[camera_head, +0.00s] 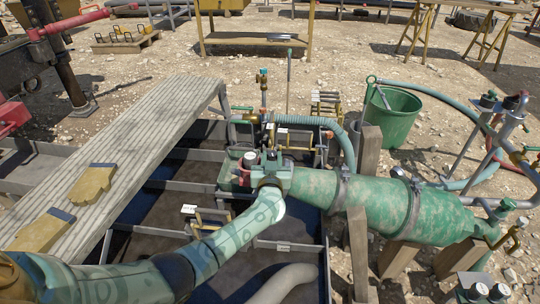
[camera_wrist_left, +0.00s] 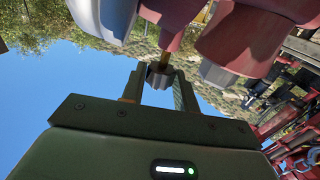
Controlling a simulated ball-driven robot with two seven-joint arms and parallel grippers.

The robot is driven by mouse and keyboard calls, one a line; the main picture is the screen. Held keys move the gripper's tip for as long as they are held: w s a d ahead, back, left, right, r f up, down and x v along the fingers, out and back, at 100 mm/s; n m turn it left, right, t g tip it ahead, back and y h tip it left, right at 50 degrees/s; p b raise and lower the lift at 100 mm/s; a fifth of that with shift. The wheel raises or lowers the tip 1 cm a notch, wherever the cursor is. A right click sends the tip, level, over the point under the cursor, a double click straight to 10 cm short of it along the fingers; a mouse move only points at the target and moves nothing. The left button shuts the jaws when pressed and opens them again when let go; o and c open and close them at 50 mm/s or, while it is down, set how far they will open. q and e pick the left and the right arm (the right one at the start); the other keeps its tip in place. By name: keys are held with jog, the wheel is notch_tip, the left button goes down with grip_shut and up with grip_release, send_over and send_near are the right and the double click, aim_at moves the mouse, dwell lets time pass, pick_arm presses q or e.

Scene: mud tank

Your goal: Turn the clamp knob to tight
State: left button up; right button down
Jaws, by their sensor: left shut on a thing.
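The clamp knob is a small dark grey fluted piece (camera_wrist_left: 159,78) on a brass stem, below a red fitting (camera_wrist_left: 178,36) in the left wrist view. My left gripper (camera_wrist_left: 160,88) has its two fingers on either side of the knob and is shut on it. In the head view my left arm reaches from the lower left to the valve and hose fittings at the middle, and the left gripper (camera_head: 250,167) is small there, by a red piece (camera_head: 243,167). The knob itself is hard to make out in that view. My right gripper is not in view.
A mottled green pipe (camera_head: 380,205) with metal bands rests on wooden posts right of the gripper. A ribbed hose (camera_head: 318,121) curves behind it. A green bucket (camera_head: 395,117) stands farther back. A plank walkway (camera_head: 125,150) lies left of the open tank frames.

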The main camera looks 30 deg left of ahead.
pick_arm(q)
jog(key=shift+s+a+r+m+t+h+p, duration=0.1)
jog(key=shift+m+t+h+p, duration=0.3)
jog(key=shift+m+h, duration=0.35)
jog(key=m+h, duration=0.1)
jog(key=t+h, duration=0.1)
jog(key=h, duration=0.1)
jog(key=shift+a+f+m, duration=0.15)
jog(key=shift+f+m, duration=0.1)
jog(key=shift+m, duration=0.1)
jog(key=m+h+b, duration=0.1)
jog(key=m+h, duration=0.1)
jog(key=h, duration=0.1)
jog(key=shift+a+f+t+b, duration=0.1)
jog(key=shift+f+t+b, duration=0.1)
jog(key=shift+t+b, duration=0.15)
jog(key=shift+m+h+b, duration=0.4)
jog(key=shift+h+b, duration=0.05)
jog(key=shift+h, duration=0.1)
jog(key=shift+r+h, duration=0.15)
jog(key=shift+h, duration=0.25)
jog(key=shift+a+r, duration=0.1)
jog(key=shift+m+h, duration=0.3)
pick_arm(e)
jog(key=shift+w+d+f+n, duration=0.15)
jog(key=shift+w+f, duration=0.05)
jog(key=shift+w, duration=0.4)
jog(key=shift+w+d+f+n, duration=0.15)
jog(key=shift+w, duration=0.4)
